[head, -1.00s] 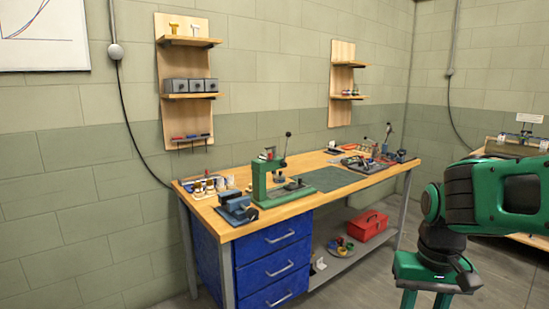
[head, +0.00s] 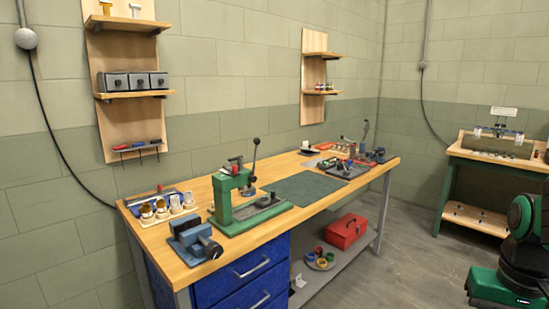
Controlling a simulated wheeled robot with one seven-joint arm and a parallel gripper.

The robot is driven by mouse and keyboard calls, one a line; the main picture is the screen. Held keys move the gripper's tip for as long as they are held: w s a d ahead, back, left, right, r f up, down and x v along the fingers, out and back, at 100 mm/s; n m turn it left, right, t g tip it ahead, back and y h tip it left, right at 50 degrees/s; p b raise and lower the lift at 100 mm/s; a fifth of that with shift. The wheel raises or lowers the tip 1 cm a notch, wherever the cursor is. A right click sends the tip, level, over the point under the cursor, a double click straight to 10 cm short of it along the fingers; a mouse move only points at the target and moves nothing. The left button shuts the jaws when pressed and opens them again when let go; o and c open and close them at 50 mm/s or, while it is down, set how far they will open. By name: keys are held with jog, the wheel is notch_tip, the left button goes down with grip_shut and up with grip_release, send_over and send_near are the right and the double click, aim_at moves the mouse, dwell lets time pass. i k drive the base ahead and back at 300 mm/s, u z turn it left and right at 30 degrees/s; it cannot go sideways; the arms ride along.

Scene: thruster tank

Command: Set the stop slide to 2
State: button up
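No part that I can clearly make out as the stop slide or its number marks shows at this distance. A green lever press (head: 228,195) with a dark upright handle stands on the left half of the wooden workbench (head: 190,265). Its long green base carries dark fittings too small to read.
A blue vise (head: 195,241) sits at the bench's front left corner. A green mat (head: 306,188) lies right of the press. A red toolbox (head: 346,231) is on the lower shelf. Another bench (head: 500,158) stands at the right wall. Open floor (head: 420,265) lies between.

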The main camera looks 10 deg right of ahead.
aim_at(230, 168)
jog(key=u, duration=0.05)
jog(key=i, duration=1.2)
jog(key=u, duration=0.65)
